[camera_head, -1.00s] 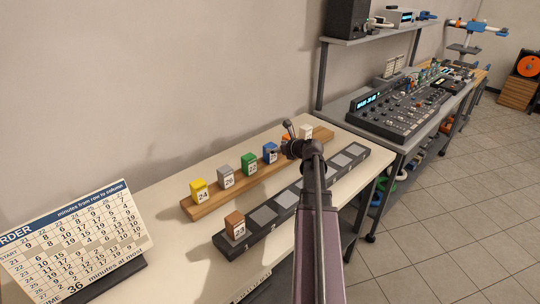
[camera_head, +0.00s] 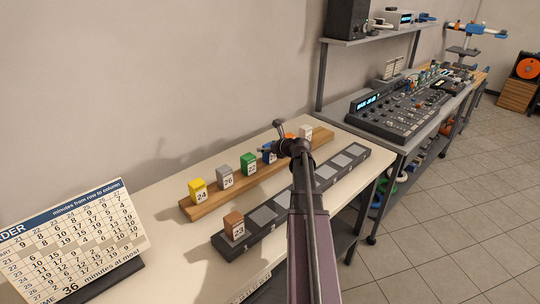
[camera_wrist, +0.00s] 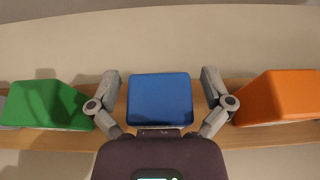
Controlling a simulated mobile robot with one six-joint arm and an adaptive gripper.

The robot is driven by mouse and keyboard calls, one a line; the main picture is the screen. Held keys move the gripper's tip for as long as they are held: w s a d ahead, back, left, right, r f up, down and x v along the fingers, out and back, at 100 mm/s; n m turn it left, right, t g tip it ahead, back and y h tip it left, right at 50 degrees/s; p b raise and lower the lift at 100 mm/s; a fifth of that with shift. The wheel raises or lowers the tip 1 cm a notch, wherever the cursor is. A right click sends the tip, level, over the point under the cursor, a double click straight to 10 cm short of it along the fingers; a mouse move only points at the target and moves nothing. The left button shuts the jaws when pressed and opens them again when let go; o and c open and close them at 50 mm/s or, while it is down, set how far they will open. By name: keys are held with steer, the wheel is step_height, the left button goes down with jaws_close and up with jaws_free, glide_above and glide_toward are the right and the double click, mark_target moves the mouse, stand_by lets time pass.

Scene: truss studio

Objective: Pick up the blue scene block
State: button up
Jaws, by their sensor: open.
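The blue scene block (camera_wrist: 160,100) stands on the wooden rack between the green and orange blocks. In the head view the blue block (camera_head: 267,153) is partly hidden by my gripper (camera_head: 286,138). In the wrist view my gripper (camera_wrist: 160,96) is open. Its two fingers stand on the left and right of the blue block, with narrow gaps visible on both sides. The block is not held. The lower front of the block is hidden by the gripper body in the wrist view.
The wooden rack (camera_head: 193,212) also holds yellow (camera_head: 199,189), grey (camera_head: 225,176), green (camera_head: 248,163), orange (camera_head: 289,136) and white (camera_head: 306,131) blocks. A dark slotted tray (camera_head: 262,215) with a brown block (camera_head: 235,224) lies in front. A calendar-like board (camera_head: 75,245) stands at left.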

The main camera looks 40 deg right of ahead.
stand_by(0.4)
steer(key=c, duration=1.1)
steer(key=shift+c, duration=0.2)
steer(key=shift+r, duration=0.2)
step_height(320, 180, up, 4)
steer(key=p, duration=0.4)
steer(key=shift+f, duration=0.25)
steer(key=s+a+r+p, duration=0.1)
steer(key=s+a, duration=0.9)
steer(key=a, duration=0.2)
steer(key=shift+a, duration=0.15)
steer(key=shift+s+r, duration=0.1)
